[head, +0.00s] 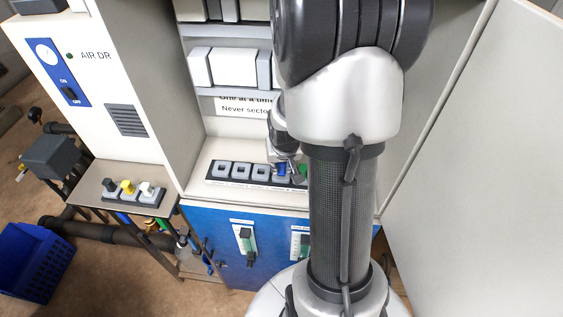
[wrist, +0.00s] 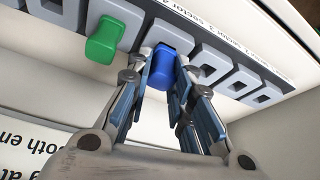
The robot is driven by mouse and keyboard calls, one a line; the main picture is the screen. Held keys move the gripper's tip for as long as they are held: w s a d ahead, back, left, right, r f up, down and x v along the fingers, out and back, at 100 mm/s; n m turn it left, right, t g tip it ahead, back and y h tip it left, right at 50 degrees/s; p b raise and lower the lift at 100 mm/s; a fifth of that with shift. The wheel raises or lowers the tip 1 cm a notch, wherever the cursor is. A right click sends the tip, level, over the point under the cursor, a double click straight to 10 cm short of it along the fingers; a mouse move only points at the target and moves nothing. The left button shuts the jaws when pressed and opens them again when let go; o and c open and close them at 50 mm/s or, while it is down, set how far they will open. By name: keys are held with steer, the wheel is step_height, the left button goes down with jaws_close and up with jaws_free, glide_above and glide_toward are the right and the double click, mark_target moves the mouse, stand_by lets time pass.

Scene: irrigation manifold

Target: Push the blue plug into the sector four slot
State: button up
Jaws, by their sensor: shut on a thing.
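The blue plug (wrist: 163,69) is held between the fingertips of my gripper (wrist: 160,77). It is at the slot between the green plug and the empty slots, the fourth from the left in the head view. I cannot tell how deep it sits. The slot strip (head: 233,180) has grey-framed slots with small sector labels, partly legible in the wrist view. A green plug (wrist: 108,38) stands in the neighbouring slot; it also shows in the head view (head: 303,169). In the head view my gripper (head: 282,164) and the blue plug are partly hidden by my arm.
A holder (head: 133,195) with dark, yellow and white plugs stands on the side table at left. Cabinet walls and an open door panel (head: 490,150) flank the strip. A printed notice (head: 246,106) hangs behind it. A blue crate (head: 35,262) is on the floor.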

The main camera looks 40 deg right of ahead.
steer(key=shift+f, duration=0.3)
steer(key=o, duration=0.7)
steer(key=shift+c, duration=0.2)
steer(key=shift+r, duration=0.1)
steer(key=p+v, duration=0.6)
steer(key=v, duration=0.5)
steer(key=shift+p, duration=0.4)
steer(key=shift+w, duration=0.1)
